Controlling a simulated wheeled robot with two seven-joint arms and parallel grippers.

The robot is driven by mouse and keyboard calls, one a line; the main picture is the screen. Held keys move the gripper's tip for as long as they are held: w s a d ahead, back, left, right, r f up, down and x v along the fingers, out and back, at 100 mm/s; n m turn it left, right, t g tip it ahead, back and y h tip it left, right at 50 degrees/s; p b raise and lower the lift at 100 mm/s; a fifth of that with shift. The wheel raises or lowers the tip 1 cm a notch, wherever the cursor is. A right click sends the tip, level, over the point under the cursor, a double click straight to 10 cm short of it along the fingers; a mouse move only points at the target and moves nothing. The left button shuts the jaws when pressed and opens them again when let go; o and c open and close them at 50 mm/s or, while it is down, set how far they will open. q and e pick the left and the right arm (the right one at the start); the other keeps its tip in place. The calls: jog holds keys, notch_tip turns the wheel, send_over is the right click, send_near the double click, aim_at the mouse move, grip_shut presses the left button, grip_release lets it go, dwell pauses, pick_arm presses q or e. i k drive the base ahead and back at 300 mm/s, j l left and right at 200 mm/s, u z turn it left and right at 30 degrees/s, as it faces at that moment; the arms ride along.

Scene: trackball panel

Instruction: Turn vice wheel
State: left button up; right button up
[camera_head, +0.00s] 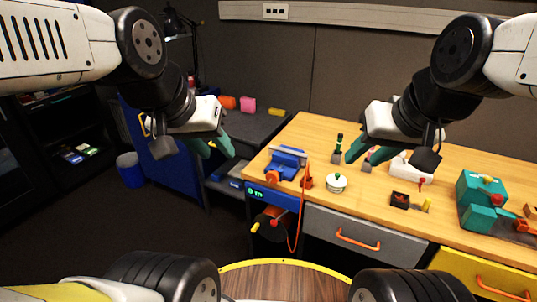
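A blue vice (287,160) stands on the wooden workbench (330,124), near its left end. A small orange round part (272,177), perhaps its wheel, is at the vice's front. My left gripper (211,149) is in the air to the left of the vice, apart from it, with its teal fingers spread and empty. My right gripper (366,156) is above the bench to the right of the vice, with its teal fingers apart and nothing visibly held. It partly hides small items behind it.
A dark wheel-like part with a red knob (273,222) is below the bench's left front. A red cord hangs beside it. Drawers (345,226) are below.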

aim_at(273, 177)
jog(key=j+z, duration=0.1)
jog(key=z, duration=0.3)
jog(key=j+z, duration=0.15)
jog(key=z, duration=0.25)
jog(key=j+z, duration=0.15)
jog(key=z, duration=0.25)
jog(key=j+z, duration=0.15)
jog(key=z, duration=0.25)
jog(key=k+j+z, duration=0.2)
jog(key=j, duration=0.25)
jog(key=k+j+z, duration=0.2)
jog(key=j, duration=0.3)
jog(key=j+z, duration=0.2)
jog(key=j, duration=0.2)
jog(key=k+j+z, duration=0.4)
jog(key=k+j, duration=0.15)
jog(key=j, duration=0.2)
jog(key=k+j, duration=0.65)
jog(key=i+j, duration=0.15)
jog(key=j, duration=0.25)
jog(key=u, duration=0.05)
